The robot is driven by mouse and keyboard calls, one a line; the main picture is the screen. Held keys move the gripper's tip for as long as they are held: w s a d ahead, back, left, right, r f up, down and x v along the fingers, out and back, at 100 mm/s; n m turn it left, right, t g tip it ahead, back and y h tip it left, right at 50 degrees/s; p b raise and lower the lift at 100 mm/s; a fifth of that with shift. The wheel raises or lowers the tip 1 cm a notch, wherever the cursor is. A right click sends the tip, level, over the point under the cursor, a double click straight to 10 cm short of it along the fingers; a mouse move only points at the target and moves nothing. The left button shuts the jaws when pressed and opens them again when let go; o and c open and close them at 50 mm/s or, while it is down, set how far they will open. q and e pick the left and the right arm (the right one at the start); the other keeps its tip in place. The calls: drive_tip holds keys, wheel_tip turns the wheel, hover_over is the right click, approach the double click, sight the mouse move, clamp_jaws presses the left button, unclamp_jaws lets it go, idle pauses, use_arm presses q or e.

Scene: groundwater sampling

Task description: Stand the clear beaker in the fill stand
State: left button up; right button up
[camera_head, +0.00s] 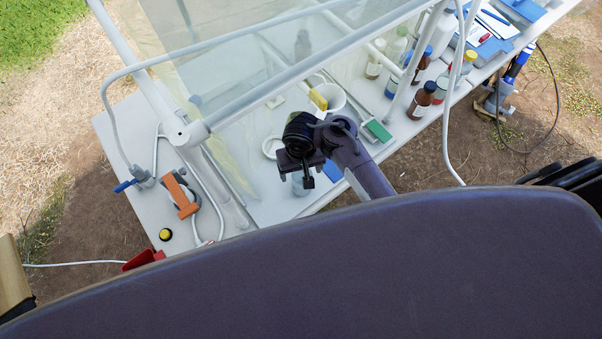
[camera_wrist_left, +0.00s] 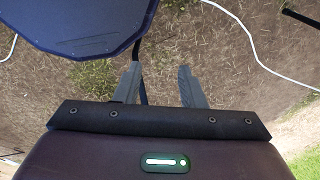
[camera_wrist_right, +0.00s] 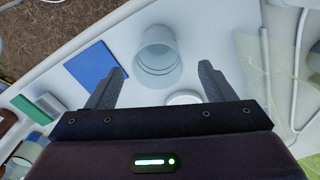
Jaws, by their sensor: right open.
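The clear beaker (camera_wrist_right: 157,55) stands on the pale bench in the right wrist view, just beyond and between the fingertips of my right gripper (camera_wrist_right: 160,72). In the head view the beaker (camera_head: 301,186) is partly hidden below my right gripper (camera_head: 308,172). That gripper is open and empty. A white round ring (camera_wrist_right: 184,97) shows behind its fingers, and the ring also shows in the head view (camera_head: 271,147). I cannot tell whether it is part of the fill stand. My left gripper (camera_wrist_left: 159,68) is open and empty above bare ground.
A blue pad (camera_wrist_right: 95,64) lies beside the beaker. A green-and-white block (camera_head: 376,131), a white cup (camera_head: 330,97) and brown bottles (camera_head: 421,100) stand to the right. An orange-handled device (camera_head: 181,196) is at left. Clear panels and white frame bars (camera_head: 270,85) cross above the bench.

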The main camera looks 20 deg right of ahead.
drive_tip(key=f, duration=0.6)
drive_tip(key=shift+d+f+b, duration=0.2)
drive_tip(key=shift+f+b, duration=0.1)
drive_tip(key=shift+b, duration=0.1)
drive_tip(key=shift+f, duration=0.3)
drive_tip(key=c, duration=0.9)
drive_tip(key=shift+c, duration=1.3)
use_arm(q)
drive_tip(key=shift+s+a+f, duration=0.15)
drive_tip(key=shift+s+f, duration=0.45)
drive_tip(key=shift+s, duration=0.2)
use_arm(e)
drive_tip(key=shift+r, duration=0.1)
